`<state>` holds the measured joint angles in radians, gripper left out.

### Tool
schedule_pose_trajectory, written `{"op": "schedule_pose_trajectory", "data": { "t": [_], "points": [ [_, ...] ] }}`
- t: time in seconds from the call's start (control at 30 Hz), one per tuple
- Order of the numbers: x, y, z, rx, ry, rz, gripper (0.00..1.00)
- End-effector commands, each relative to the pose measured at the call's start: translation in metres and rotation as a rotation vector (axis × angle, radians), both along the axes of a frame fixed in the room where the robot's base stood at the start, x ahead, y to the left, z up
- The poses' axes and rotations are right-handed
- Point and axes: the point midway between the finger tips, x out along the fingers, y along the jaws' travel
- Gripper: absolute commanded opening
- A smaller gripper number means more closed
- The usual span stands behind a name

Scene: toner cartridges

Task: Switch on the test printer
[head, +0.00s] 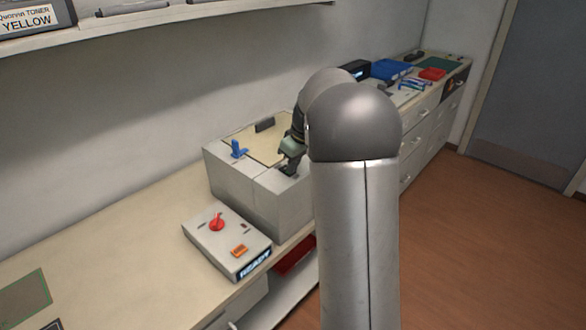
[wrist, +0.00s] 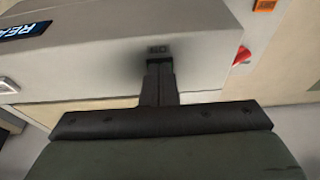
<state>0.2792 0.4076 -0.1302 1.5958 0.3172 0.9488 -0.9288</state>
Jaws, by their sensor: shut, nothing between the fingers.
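A large grey box-shaped machine (head: 262,205) with a beige top panel and a blue lever (head: 238,149) stands on the counter; it looks like the printer. My gripper (head: 288,170) is over its right part, pointing down. In the wrist view my gripper (wrist: 158,68) is shut and empty. In front of the machine is a low grey unit (head: 205,240) with a red knob (head: 217,222), an orange switch (head: 239,251) and a lit READY display (head: 255,264).
The counter (head: 110,235) left of the grey unit is mostly clear. Beyond my arm are a blue box (head: 391,69), a red item (head: 432,74) and small tools. A red item (head: 294,262) lies below the counter.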

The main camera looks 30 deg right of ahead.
Motion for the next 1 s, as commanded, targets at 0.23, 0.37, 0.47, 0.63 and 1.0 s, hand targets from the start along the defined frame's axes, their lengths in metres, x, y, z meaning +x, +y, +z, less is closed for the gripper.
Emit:
{"op": "schedule_pose_trajectory", "data": {
  "t": [0.23, 0.37, 0.47, 0.63, 1.0],
  "points": [
    [0.001, 0.001, -0.001, 0.0, 0.002, 0.0, 0.0],
    [0.003, 0.002, 0.001, 0.0, 0.002, 0.001, 0.0],
    [0.007, 0.003, 0.004, -0.001, 0.001, 0.001, 0.0],
    [0.013, 0.005, 0.007, 0.0, 0.002, 0.0, 0.0],
    [0.013, 0.005, 0.008, 0.0, 0.001, 0.0, 0.0]
  ]
}}
